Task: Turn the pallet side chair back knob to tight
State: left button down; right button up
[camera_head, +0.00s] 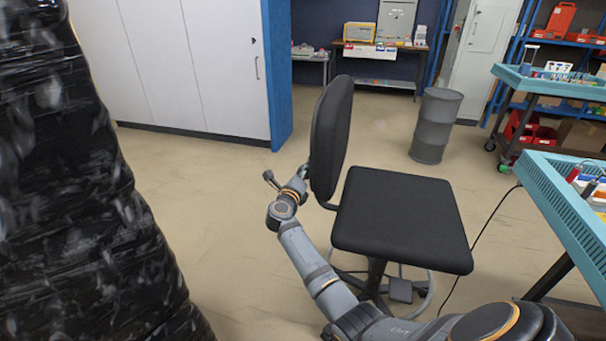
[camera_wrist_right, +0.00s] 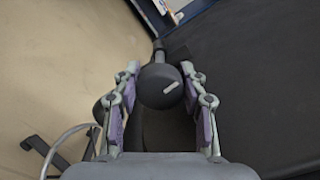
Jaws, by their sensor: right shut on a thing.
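The chair by the pallet has a black backrest (camera_head: 331,135) and a black seat (camera_head: 405,215). The knob (camera_wrist_right: 160,88) is dark and round with a short white mark, and it shows in the right wrist view at the chair back. My right gripper (camera_head: 302,173) is at the rear of the backrest, low down. In the right wrist view my right gripper (camera_wrist_right: 160,76) has its two fingers on either side of the knob, shut on it. In the head view the knob cannot be made out behind the gripper. My left gripper is not in view.
A tall black-wrapped pallet load (camera_head: 80,190) fills the left. A teal-edged table (camera_head: 560,190) stands at the right, with a black cable on the floor beside it. A grey drum (camera_head: 436,125) and white cabinets (camera_head: 170,65) stand behind. The floor between pallet and chair is clear.

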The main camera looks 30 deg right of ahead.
jog(key=shift+m, duration=0.8)
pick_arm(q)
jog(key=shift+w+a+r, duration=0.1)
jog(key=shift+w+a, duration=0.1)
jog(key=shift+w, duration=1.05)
pick_arm(e)
jog(key=shift+m, duration=0.3)
jog(key=o, duration=0.9)
jog(key=shift+s+a, duration=0.1)
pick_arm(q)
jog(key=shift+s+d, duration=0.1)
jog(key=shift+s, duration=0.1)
pick_arm(e)
jog(key=v, duration=0.7)
jog(key=shift+s, duration=0.1)
